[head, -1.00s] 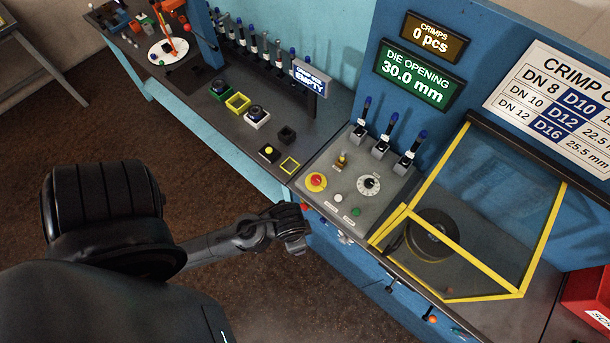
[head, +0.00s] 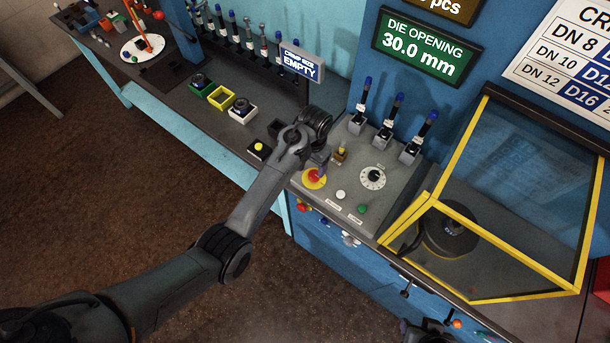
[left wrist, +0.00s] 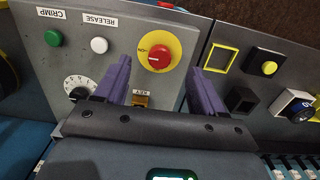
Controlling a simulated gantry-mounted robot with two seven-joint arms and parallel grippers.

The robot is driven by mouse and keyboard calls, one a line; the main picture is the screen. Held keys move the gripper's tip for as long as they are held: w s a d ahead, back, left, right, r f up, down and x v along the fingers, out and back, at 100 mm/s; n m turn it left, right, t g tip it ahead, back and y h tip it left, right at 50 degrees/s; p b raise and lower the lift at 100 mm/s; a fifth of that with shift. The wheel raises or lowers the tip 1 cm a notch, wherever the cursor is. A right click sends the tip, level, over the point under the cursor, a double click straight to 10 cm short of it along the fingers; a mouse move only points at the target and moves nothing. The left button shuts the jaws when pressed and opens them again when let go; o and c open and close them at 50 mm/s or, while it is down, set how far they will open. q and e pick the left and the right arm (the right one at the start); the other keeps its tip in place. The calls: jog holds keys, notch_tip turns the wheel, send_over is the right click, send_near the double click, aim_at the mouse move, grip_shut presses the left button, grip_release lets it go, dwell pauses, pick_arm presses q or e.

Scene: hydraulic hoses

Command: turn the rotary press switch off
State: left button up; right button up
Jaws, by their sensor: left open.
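The rotary switch, a red knob on a yellow disc (head: 314,177), sits on the grey control panel at its left front. The left wrist view shows the red knob (left wrist: 159,58) with a pale line across it and an "ON" mark beside it. My left gripper (head: 321,160) is over the panel, just behind the knob in the head view. In the wrist view its two purple fingers (left wrist: 159,72) are open and apart, one to each side of the knob's lower edge, with nothing between them. Contact cannot be judged. A dark part at the head view's bottom edge may be my right gripper (head: 425,330).
The brass key switch (head: 340,154), numbered dial (head: 373,178), white button (head: 341,194) and green button (head: 361,209) share the panel. Several blue-tipped levers (head: 392,118) stand behind. A yellow-framed guard (head: 510,265) is at right.

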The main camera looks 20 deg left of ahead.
aim_at(314, 175)
pick_arm(q)
jog(key=shift+t, duration=0.3)
jog(key=f, duration=0.3)
jog(key=w+f, duration=0.1)
jog(key=f, duration=0.4)
jog(key=shift+w+f+b, duration=0.3)
jog(key=shift+w+f, duration=0.1)
jog(key=c, duration=1.1)
jog(key=shift+o, duration=0.2)
